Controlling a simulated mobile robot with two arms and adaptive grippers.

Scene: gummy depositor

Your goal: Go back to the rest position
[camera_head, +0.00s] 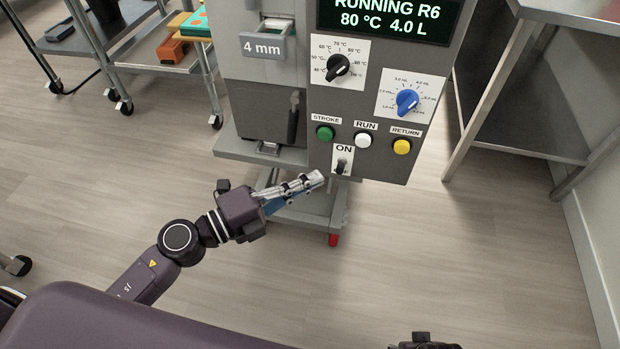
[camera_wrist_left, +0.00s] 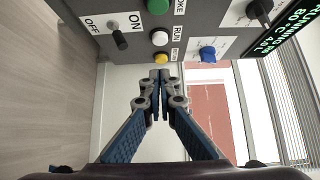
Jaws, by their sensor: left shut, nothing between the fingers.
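My left gripper (camera_head: 318,180) is shut and empty. In the head view it is just below the front panel of the gummy depositor (camera_head: 360,110), close to the ON switch (camera_head: 342,166); I cannot tell the exact gap. In the left wrist view my left gripper (camera_wrist_left: 158,76) shows with its fingertips together, below the yellow button (camera_wrist_left: 162,57) in the picture. The display reads RUNNING R6, 80 °C, 4.0 L. The green (camera_head: 325,133), white (camera_head: 364,140) and yellow RETURN (camera_head: 402,147) buttons sit in a row. Of my right arm, only a dark part shows at the bottom edge; its fingers are hidden.
A metal table (camera_head: 530,140) stands to the right by the wall. A wheeled cart (camera_head: 160,62) with orange and teal items stands at the back left. The depositor's wheeled base (camera_head: 310,212) is under the panel. The floor in front and to the right is clear.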

